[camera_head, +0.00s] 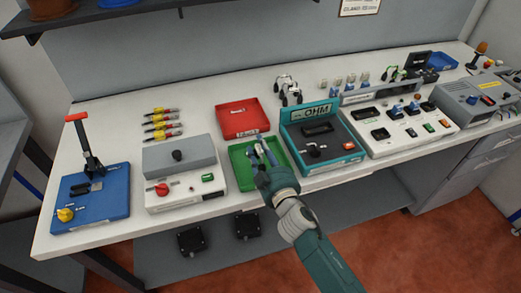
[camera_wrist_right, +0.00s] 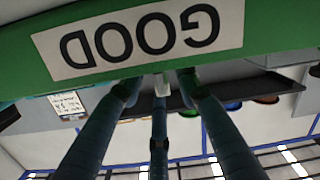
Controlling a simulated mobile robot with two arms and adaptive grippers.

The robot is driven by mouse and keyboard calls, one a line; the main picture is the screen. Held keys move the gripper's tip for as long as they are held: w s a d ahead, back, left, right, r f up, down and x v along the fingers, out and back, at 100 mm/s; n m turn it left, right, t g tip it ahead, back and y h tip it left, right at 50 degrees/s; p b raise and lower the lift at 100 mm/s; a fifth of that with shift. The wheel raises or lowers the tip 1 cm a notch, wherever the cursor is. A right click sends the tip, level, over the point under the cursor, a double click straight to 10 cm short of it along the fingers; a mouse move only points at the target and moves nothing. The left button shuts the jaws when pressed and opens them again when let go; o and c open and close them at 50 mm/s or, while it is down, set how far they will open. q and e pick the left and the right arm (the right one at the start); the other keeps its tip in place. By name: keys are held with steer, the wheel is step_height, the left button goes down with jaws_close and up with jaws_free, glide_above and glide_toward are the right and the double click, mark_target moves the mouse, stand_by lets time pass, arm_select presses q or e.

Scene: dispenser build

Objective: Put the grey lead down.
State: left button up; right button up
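My right gripper (camera_head: 262,152) reaches over the green tray (camera_head: 238,176), its fingers pointing down into the tray. In the right wrist view its three long fingers (camera_wrist_right: 158,88) run up to the tray's green wall, which carries a white label reading GOOD upside down. A small pale bit shows among the fingertips; I cannot tell whether it is a fingertip or part of a lead. No grey lead is clearly visible, and the fingers hide part of the tray floor. Whether the fingers are shut is unclear. My left gripper is not in view.
A red tray (camera_head: 238,116) stands behind the green one. A white device (camera_head: 185,178) is close on the left, a teal OHM tester (camera_head: 318,137) close on the right. A blue lever press (camera_head: 92,198) is farther left. Yellow-and-red items (camera_head: 162,124) lie at the back.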

steer(key=shift+r, duration=0.25)
steer(key=v, duration=0.3)
steer(key=b+v, duration=0.1)
steer(key=v, duration=0.7)
steer(key=shift+s+d+f+b, duration=0.15)
steer(key=shift+s+f+b, duration=0.1)
steer(key=shift+b, duration=0.05)
steer(key=shift+s+d+r, duration=0.1)
steer(key=shift+s+r, duration=0.05)
steer(key=shift+s, duration=0.1)
